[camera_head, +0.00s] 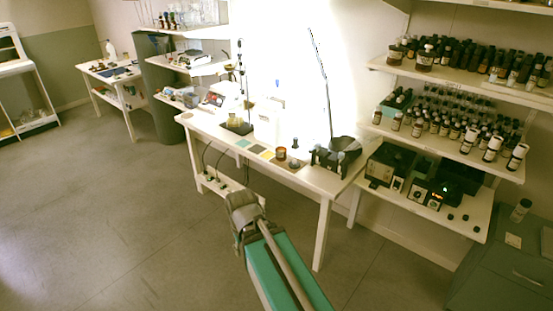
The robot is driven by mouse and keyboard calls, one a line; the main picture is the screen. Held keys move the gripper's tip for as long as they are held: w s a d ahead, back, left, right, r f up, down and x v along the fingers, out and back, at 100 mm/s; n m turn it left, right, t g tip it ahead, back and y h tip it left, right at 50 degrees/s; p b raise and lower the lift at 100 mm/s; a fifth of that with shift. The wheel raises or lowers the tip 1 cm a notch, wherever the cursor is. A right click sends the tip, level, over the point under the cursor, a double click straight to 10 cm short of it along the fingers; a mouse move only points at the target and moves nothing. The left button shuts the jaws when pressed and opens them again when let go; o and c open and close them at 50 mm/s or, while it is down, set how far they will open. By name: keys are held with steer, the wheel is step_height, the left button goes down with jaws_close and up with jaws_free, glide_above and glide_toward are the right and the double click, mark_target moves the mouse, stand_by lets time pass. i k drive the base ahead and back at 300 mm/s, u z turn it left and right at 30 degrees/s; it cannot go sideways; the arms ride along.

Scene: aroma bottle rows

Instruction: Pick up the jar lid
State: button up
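A small dark, flat, round piece (295,163) lies on the white table, just right of an amber jar (281,153). It looks like the jar lid, but it is too small to be sure. The amber jar stands upright near the table's front edge. Part of my arm, with a grey joint and a teal part, rises from the bottom of the picture in front of the table. No gripper fingers can be made out. Nothing visible of my arm touches the jar or the dark round piece.
The white table (215,139) also holds coloured squares (260,153), a black tray-like device (335,157) and a thin stand (240,95). Shelves of dark bottles (470,58) stand at the right. A dark green cabinet (510,265) is at the lower right. The floor at left is clear.

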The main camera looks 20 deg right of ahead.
mark_target(294, 165)
steer(key=z, duration=0.2)
steer(key=i, duration=1.15)
steer(key=z, duration=0.8)
